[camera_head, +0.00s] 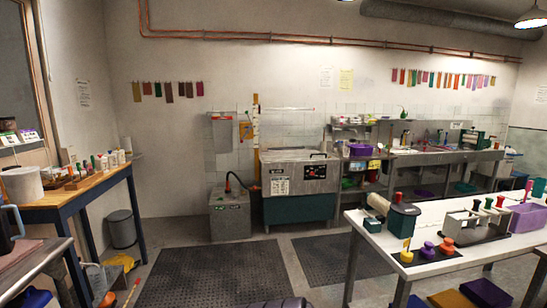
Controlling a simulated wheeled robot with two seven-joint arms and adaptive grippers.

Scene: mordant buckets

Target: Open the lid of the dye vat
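The dye vat (297,200) stands against the back wall, a little right of the middle of the view. It is a wide metal box with a grey upper front, labels, a dark panel and a teal lower body. Its flat grey lid (292,155) lies across the top and looks closed. The inside of the vat is hidden. Neither of my grippers shows in this view, so I cannot see their state.
A smaller grey box (230,218) with a hose stands left of the vat. Dark floor mats (200,272) cover the open floor in front. A white table (460,262) with tools is at right, a wooden bench (75,198) at left. A steel shelf unit (420,158) stands right of the vat.

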